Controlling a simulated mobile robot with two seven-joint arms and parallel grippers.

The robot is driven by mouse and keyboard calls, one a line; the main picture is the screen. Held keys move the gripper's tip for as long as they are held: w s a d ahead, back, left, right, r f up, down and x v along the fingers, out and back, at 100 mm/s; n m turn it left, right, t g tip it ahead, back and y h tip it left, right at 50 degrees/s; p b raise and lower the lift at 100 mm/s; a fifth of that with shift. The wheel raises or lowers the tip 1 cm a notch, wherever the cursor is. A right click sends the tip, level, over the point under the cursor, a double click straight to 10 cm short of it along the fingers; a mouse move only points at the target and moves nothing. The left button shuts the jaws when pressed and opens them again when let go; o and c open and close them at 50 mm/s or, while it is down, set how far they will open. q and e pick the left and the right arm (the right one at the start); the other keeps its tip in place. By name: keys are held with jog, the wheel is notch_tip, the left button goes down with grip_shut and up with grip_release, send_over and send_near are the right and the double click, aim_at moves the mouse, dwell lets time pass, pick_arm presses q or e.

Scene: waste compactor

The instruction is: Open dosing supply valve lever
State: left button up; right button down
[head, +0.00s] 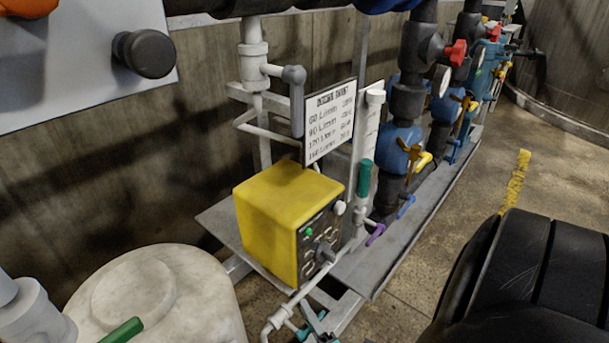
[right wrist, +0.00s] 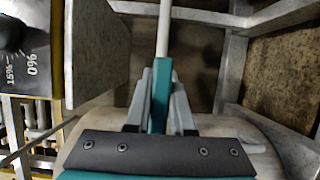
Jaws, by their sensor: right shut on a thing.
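The valve lever is a teal bar (right wrist: 160,88) in the right wrist view, at the end of a pale pipe or rod that runs up out of frame. The grey fingers of my right gripper (right wrist: 161,100) are closed on both sides of it. In the head view, my right gripper (head: 314,322) is small and low at the bottom edge, just below the yellow dosing pump (head: 276,208). It is partly cut off there, and the lever is hard to make out. My left gripper is not in view.
A white tank (head: 165,270) with a green handle (head: 122,331) stands lower left. Metal frame bars (right wrist: 232,65) surround the right gripper. A dial (right wrist: 18,45) is close on its left. Pipes with coloured valves (head: 402,150) stand behind. Floor (head: 440,250) is open at right.

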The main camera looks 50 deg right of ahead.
jog(key=shift+d, duration=0.1)
jog(key=c, duration=0.8)
grip_release()
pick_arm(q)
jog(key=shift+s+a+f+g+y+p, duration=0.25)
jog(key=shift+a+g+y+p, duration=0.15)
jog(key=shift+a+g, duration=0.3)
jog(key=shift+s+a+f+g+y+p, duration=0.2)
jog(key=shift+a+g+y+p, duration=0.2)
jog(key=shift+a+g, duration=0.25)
pick_arm(e)
jog(key=shift+v, duration=7.65)
